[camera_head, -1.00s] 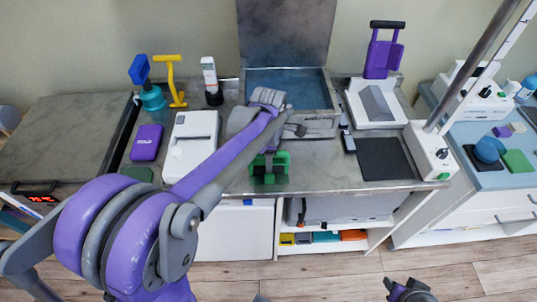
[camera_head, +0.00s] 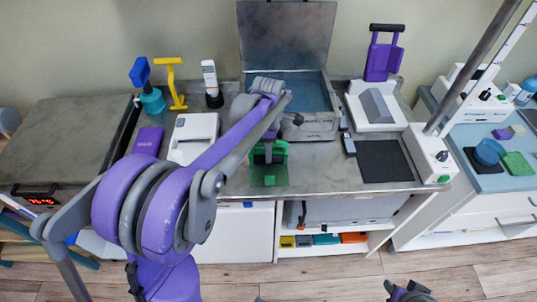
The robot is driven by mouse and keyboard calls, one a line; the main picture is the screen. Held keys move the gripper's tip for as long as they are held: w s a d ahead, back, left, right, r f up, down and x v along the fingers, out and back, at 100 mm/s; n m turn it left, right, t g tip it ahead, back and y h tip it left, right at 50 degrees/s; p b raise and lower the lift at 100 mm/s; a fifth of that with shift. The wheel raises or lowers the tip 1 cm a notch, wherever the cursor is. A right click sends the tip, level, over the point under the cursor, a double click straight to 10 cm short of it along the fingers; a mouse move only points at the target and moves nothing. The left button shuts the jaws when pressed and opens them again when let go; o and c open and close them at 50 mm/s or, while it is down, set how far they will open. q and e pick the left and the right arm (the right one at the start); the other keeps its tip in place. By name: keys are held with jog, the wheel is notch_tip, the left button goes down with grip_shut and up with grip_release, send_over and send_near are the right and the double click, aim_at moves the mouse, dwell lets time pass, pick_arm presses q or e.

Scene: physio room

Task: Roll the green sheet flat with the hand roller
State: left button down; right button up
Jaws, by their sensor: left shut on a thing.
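My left gripper (camera_head: 268,136) is over the middle of the table, shut on a green-framed tool (camera_head: 281,150) that looks like the hand roller. Its roller part is mostly hidden by the gripper and frame. Directly in front of the tool, a dark green sheet (camera_head: 259,180) lies on the grey table, with a brighter green patch on it. The sheet's far part is covered by the tool; I cannot tell whether they touch. Part of my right gripper (camera_head: 410,291) shows at the bottom edge; its fingers are too cut off to read.
An open metal box (camera_head: 318,126) stands behind the tool. A white device (camera_head: 190,150) and a purple box (camera_head: 147,141) are at left, partly behind my arm. A black pad (camera_head: 385,160) lies at right. Bare tabletop (camera_head: 325,172) lies right of the sheet.

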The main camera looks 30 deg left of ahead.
pick_arm(q)
jog(key=shift+w+a, duration=0.45)
jog(key=shift+w, duration=0.25)
jog(key=shift+s+d, duration=0.6)
jog(key=shift+s, duration=0.4)
jog(key=shift+s+d, duration=0.65)
jog(key=shift+s, duration=0.4)
jog(key=shift+s+d, duration=0.6)
jog(key=shift+s, duration=0.4)
jog(key=shift+w+a, duration=0.6)
jog(key=shift+w, duration=0.4)
jog(key=shift+w+a, duration=0.65)
jog(key=shift+w, duration=0.4)
jog(key=shift+w+a, duration=0.6)
jog(key=shift+w, duration=0.4)
jog(key=shift+s+d+b, duration=0.1)
jog(key=shift+s+d, duration=0.55)
jog(key=shift+s, duration=0.35)
jog(key=shift+s+d+b, duration=0.1)
jog(key=shift+s+d, duration=0.5)
jog(key=shift+s, duration=0.45)
jog(key=shift+s+d+b, duration=0.1)
jog(key=shift+s+d, duration=0.55)
jog(key=shift+s, duration=0.35)
pick_arm(e)
jog(key=shift+s+f, duration=0.1)
jog(key=shift+f, duration=0.25)
